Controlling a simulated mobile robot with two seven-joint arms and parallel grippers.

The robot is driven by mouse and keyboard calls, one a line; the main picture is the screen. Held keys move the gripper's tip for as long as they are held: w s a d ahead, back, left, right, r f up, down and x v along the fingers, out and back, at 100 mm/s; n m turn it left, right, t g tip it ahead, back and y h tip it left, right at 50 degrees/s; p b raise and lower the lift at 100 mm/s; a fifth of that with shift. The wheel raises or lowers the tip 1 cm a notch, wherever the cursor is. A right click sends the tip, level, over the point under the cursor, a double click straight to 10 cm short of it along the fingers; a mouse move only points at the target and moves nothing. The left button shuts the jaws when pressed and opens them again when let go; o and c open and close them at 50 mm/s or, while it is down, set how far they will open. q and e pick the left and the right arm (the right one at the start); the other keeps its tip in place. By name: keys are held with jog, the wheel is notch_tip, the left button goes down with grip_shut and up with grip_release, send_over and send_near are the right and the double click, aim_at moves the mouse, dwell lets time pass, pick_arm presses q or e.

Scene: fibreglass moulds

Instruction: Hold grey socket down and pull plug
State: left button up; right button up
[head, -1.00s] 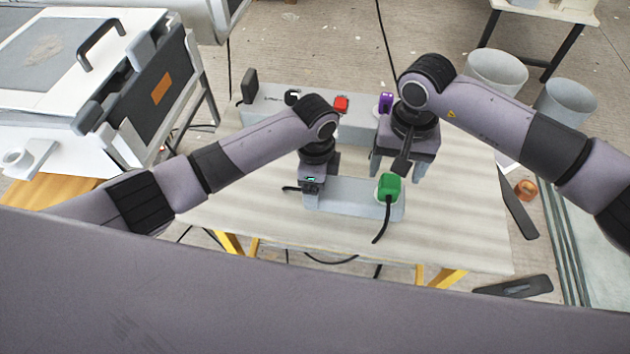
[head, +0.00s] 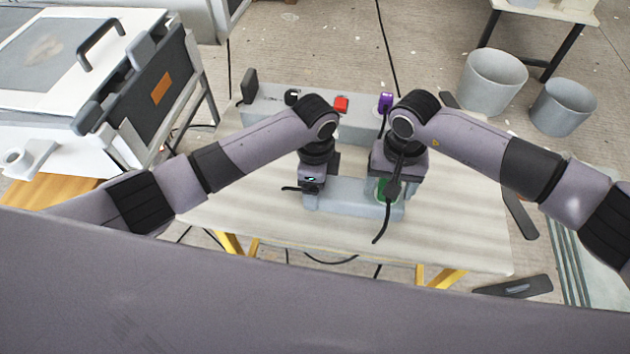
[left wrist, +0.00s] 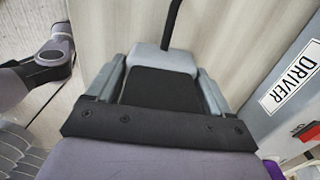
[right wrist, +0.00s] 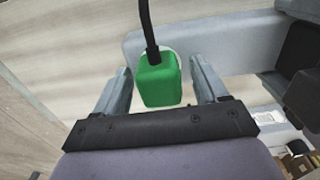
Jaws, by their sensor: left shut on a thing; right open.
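The grey socket (head: 345,196) is a long pale block lying on the table, with a black cable leaving its left end. My left gripper (head: 312,192) is shut on the socket's left end, and its fingers flank that grey end in the left wrist view (left wrist: 165,57). The green plug (right wrist: 158,80), with a black cable rising from it, sits at the socket's right end. My right gripper (right wrist: 160,72) is open, with one finger on each side of the plug and visible gaps. In the head view my right gripper mostly hides the plug (head: 381,193).
Behind the socket stands a longer grey block labelled DRIVER (left wrist: 292,80), bearing a red part (head: 341,104) and a purple part (head: 386,102). The table (head: 450,235) is bare at right front. Grey bins (head: 494,82) stand on the floor at back right.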

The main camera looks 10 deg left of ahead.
dwell(0.8)
grip_shut()
jog(key=shift+r, duration=3.05)
jog(key=shift+r, duration=2.5)
pick_arm(q)
jog(key=o, duration=1.3)
jog(key=shift+o, duration=0.2)
notch_tip(320, 180, up, 12)
jog(key=shift+r, duration=0.1)
